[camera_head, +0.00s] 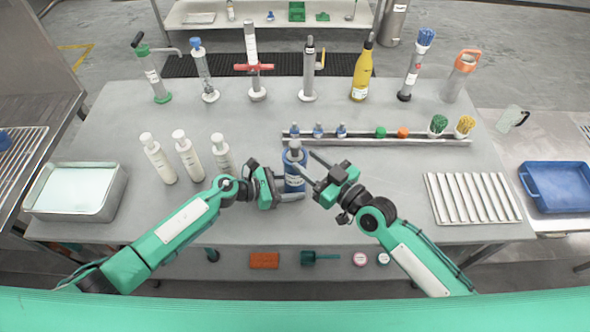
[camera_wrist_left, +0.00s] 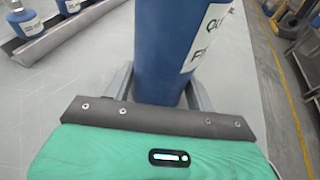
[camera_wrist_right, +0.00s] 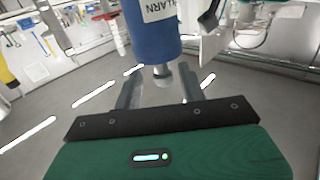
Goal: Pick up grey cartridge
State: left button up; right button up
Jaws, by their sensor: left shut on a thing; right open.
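A blue labelled cylinder (camera_head: 294,180) with a grey tip (camera_wrist_right: 162,74) is over the middle of the table. My left gripper (camera_head: 288,187) is shut on its lower body, also shown in the left wrist view (camera_wrist_left: 160,85). I cannot tell whether the cylinder touches the table. A slim grey upright cylinder (camera_head: 308,75) stands in the back row; I cannot tell which item is the grey cartridge.
White bottles (camera_head: 187,155) stand left of my left gripper. A rack (camera_head: 380,141) with small blue, green and orange items lies behind the grippers. A ribbed tray (camera_head: 472,197) is at right, a metal basin (camera_head: 75,190) at left. Tall tools and a yellow bottle (camera_head: 361,75) line the back.

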aim_at(298, 154)
jog(key=shift+x, duration=2.7)
grip_shut()
